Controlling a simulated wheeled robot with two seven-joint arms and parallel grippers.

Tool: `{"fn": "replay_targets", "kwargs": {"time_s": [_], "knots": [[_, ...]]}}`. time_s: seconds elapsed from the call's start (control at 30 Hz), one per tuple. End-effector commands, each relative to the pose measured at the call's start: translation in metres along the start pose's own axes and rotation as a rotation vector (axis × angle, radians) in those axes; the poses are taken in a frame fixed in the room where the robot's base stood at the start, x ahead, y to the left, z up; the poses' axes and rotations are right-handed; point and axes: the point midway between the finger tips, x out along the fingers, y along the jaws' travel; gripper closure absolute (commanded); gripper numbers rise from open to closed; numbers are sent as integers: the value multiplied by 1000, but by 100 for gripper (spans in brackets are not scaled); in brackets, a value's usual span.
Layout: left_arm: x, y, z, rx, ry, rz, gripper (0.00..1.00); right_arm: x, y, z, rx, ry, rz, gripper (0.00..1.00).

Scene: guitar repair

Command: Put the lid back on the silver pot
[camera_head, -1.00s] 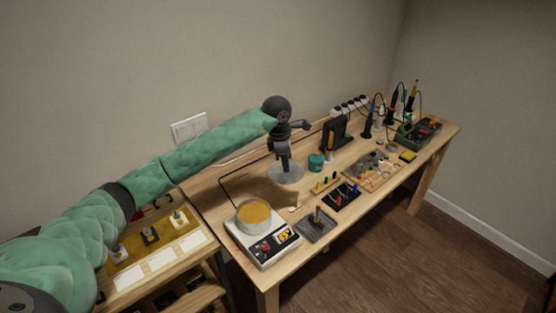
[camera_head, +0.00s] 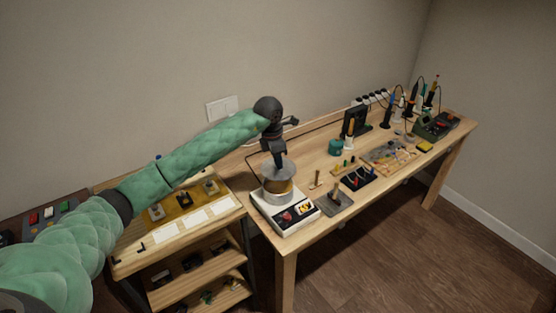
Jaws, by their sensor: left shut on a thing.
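The silver pot (camera_head: 279,198) sits on a white hot plate (camera_head: 291,217) at the left end of the long workbench. Amber contents show in its open top. My left gripper (camera_head: 280,164) points down and is shut on the round grey lid (camera_head: 267,171). The lid is over the pot and looks a little above its rim, with amber still visible beneath it. I cannot tell whether the lid touches the rim at the back. My right gripper is not in view.
A dark block (camera_head: 335,202) and a small-tool rack (camera_head: 357,178) lie to the right of the hot plate. A teal jar (camera_head: 335,147) stands behind. A lower wooden shelf unit (camera_head: 187,235) stands to the left. The wall is close behind the bench.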

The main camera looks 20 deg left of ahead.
Motion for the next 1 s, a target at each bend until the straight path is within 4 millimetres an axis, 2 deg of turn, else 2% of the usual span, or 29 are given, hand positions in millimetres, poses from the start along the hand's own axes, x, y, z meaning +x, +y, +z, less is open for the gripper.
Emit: {"fn": "replay_targets", "kwargs": {"time_s": [0.63, 1.0], "knots": [[42, 0, -7, -11, 0, 2, 100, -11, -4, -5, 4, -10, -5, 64], [57, 0, -9, -10, 0, 2, 100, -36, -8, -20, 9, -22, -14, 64]]}}
